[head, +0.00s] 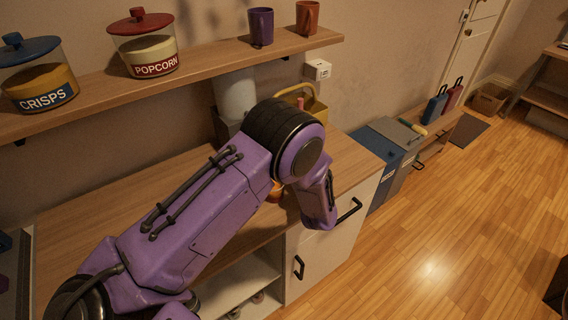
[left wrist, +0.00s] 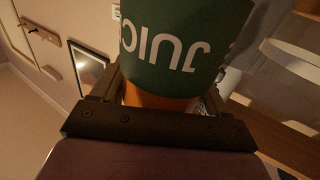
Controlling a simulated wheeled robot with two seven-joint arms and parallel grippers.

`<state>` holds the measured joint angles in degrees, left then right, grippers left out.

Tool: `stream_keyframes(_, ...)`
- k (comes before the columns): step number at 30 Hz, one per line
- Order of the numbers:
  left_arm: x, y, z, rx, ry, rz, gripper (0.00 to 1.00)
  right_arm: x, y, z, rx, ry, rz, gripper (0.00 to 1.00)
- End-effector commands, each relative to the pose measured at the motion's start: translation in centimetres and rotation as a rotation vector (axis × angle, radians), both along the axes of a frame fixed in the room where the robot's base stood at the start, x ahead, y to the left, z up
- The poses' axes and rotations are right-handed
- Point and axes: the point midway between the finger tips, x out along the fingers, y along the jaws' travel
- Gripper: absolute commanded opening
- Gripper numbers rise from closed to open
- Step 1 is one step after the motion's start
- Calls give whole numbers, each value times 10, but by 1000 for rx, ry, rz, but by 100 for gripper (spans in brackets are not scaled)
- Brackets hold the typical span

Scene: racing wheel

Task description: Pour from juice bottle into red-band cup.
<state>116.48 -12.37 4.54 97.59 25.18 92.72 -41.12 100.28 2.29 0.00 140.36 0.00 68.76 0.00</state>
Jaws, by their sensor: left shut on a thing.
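The juice bottle (left wrist: 180,40) fills the upper middle of the left wrist view, with a green label whose white letters appear upside down and an orange part (left wrist: 155,97) at the jaws. My left gripper (left wrist: 163,92) is shut on it, one finger on each side. In the head view my purple left arm reaches over the counter and hides its own gripper. A small orange patch shows under the arm (head: 275,192); I cannot tell what it belongs to. I cannot make out a red-band cup in either view. My right gripper is not in view.
The wooden counter (head: 90,205) is bare at left. A yellow basket (head: 318,108) and a white cylinder (head: 235,88) stand behind my arm. The shelf above holds a crisps jar (head: 45,90), a popcorn jar (head: 150,55), a purple mug (head: 261,27) and an orange-brown mug (head: 307,17).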

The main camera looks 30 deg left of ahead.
Motion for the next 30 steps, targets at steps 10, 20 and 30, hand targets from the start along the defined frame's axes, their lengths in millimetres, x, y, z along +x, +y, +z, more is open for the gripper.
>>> stream_keyframes(10,-1,2,1,0,-3,4,26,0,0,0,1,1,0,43)
stream_keyframes(20,-1,1,3,-61,-54,0,26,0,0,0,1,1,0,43)
stream_keyframes(30,-3,3,5,-190,-169,1,26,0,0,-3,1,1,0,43)
